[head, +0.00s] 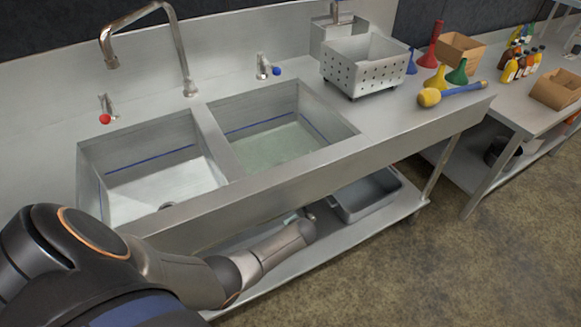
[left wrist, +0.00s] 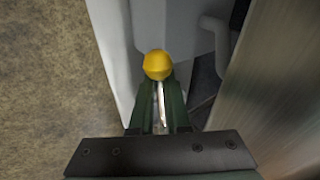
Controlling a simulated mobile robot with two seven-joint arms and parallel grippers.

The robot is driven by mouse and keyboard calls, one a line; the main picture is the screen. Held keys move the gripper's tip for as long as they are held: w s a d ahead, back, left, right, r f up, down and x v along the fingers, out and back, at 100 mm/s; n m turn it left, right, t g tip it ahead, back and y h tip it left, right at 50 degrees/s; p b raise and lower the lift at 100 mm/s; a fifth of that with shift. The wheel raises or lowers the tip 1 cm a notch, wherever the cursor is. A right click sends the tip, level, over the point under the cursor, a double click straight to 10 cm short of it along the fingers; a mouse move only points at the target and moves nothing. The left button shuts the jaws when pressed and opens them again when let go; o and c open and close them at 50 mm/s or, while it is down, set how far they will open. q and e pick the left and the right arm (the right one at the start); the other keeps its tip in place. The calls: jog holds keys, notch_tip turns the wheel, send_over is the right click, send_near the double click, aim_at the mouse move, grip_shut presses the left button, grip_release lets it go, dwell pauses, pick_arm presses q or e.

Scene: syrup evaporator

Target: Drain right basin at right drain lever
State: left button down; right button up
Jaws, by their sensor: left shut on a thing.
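The right basin (head: 256,112) is the right-hand of two steel sink basins in the head view. It holds pale greenish liquid (head: 275,147), below a blue line on its wall. In the left wrist view, a lever with a yellow ball knob (left wrist: 157,65) and a thin metal stem runs between the fingers of my left gripper (left wrist: 159,93). The fingers are shut on the stem, with the knob at their tips. In the head view my left arm reaches low under the sink's front edge, and the gripper itself is hidden. My right gripper is not in view.
The left basin (head: 150,142) shows a drain hole and looks empty. A grey tub (head: 367,197) sits on the lower shelf near my left arm. The floor at right is clear.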

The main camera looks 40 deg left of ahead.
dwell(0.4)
pick_arm(q)
jog(key=c, duration=0.9)
grip_release()
jog(key=shift+s+d+r+p, duration=0.1)
jog(key=shift+d+r+p, duration=0.1)
jog(key=shift+r+p, duration=0.15)
jog(key=p+v, duration=0.5)
jog(key=v, duration=0.6)
jog(key=shift+s+d+r, duration=0.1)
jog(key=shift+d+r, duration=0.1)
jog(key=shift+r, duration=0.1)
